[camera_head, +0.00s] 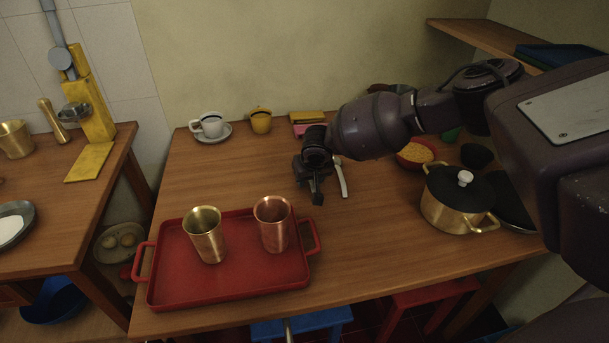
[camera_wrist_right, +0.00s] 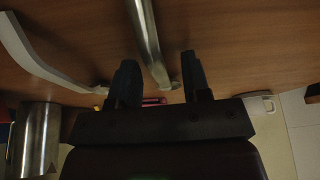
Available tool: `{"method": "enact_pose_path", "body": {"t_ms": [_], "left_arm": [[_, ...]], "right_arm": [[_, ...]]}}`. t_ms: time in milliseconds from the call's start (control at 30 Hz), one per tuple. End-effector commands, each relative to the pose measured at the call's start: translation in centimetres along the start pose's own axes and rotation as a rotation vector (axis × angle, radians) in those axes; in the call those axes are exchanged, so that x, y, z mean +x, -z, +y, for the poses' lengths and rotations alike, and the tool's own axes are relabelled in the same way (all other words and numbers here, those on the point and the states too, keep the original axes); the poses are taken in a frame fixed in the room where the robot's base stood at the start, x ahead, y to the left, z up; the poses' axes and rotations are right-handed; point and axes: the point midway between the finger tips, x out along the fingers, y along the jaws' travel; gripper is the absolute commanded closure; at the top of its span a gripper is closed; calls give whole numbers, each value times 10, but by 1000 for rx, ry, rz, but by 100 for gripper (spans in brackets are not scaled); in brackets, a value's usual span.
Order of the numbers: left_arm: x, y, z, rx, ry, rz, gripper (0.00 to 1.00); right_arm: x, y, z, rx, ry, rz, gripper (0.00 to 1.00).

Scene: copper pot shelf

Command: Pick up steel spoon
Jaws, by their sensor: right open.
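A shiny steel rod (camera_wrist_right: 147,38) runs between the two fingers of my right gripper (camera_wrist_right: 160,75) in the right wrist view. It looks like the handle of the steel spoon; no bowl shows, so I cannot be sure. The fingers stand apart, one on each side of it, and do not close on it. In the head view my right gripper (camera_head: 312,190) points down over the middle of the table and hides the rod. A pale curved strip (camera_head: 342,178) lies just right of it; it also shows in the right wrist view (camera_wrist_right: 32,52). My left gripper is out of view.
A red tray (camera_head: 180,286) with a brass cup (camera_head: 205,236) and a copper cup (camera_head: 273,226) is at front left. A lidded brass pot (camera_head: 450,208) and a red bowl (camera_head: 414,153) stand right. A steel cylinder (camera_wrist_right: 38,140) shows in the wrist view.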

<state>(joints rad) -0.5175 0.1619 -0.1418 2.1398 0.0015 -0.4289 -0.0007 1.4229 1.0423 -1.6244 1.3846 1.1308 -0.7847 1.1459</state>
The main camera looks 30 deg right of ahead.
Motion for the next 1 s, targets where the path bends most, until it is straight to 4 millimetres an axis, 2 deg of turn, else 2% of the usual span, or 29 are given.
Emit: {"method": "enact_pose_path", "body": {"t_ms": [167, 400, 467, 767, 867, 1000], "left_arm": [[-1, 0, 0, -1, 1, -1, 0], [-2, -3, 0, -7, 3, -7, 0], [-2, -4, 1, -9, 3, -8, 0], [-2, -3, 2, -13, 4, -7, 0], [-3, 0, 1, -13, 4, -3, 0], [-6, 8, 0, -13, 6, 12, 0]], "right_arm": [[-2, 1, 0, 0, 1, 2, 56], [-2, 1, 0, 0, 1, 1, 93], [-2, 1, 0, 0, 1, 1, 100], [-3, 1, 0, 0, 1, 2, 100], [-10, 4, 0, 2, 2, 4, 100], [-30, 13, 0, 2, 3, 7, 100]]}}
